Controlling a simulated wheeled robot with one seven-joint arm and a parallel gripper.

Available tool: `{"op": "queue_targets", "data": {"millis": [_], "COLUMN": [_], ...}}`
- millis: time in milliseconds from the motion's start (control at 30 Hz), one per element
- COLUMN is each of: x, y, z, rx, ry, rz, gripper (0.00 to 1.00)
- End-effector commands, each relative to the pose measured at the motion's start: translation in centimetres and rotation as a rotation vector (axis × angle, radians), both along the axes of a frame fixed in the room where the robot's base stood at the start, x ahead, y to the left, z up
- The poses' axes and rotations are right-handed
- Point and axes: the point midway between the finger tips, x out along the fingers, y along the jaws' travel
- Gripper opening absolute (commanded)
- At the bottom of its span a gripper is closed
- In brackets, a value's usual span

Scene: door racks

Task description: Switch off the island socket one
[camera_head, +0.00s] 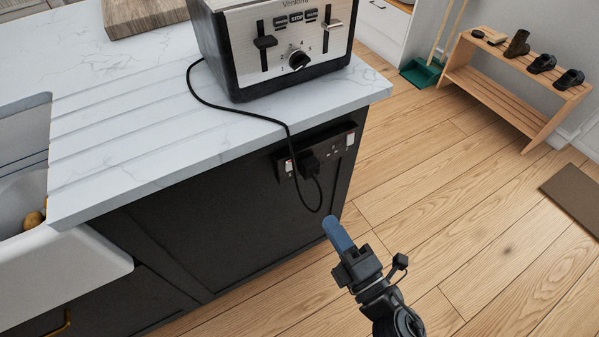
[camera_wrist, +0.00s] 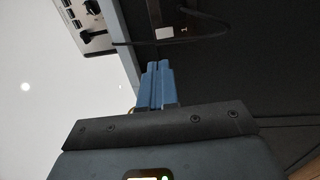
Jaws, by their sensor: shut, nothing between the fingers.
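The island socket (camera_head: 328,150) is a dark double plate on the dark side panel of the island, under the worktop's edge. It has a white switch at its left end (camera_head: 289,165) and another at its right end (camera_head: 350,139). A black plug (camera_head: 309,164) sits in the left outlet. In the wrist view a white switch (camera_wrist: 165,33) shows beyond my fingers. My gripper (camera_head: 331,221) is shut and empty, its blue fingers together, below the socket and apart from it. The fingers also show in the wrist view (camera_wrist: 157,68). I cannot tell the switch positions.
A toaster (camera_head: 280,45) stands on the white marble worktop (camera_head: 150,120). Its black cable (camera_head: 245,115) hangs over the edge and loops below the plug, near my fingertips. A white sink (camera_head: 75,268) is at left.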

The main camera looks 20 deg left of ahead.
Motion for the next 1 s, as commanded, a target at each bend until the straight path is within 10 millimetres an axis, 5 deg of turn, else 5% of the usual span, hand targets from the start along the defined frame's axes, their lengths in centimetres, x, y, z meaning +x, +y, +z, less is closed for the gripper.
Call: {"op": "queue_targets", "data": {"millis": [367, 1000], "x": [1.0, 7.7], "y": [1.2, 9.9], "z": [0.2, 1.4], "rx": [0.002, 0.002], "ry": [0.0, 0.0], "rz": [-0.001, 0.0], "gripper": [0.0, 0.0]}}
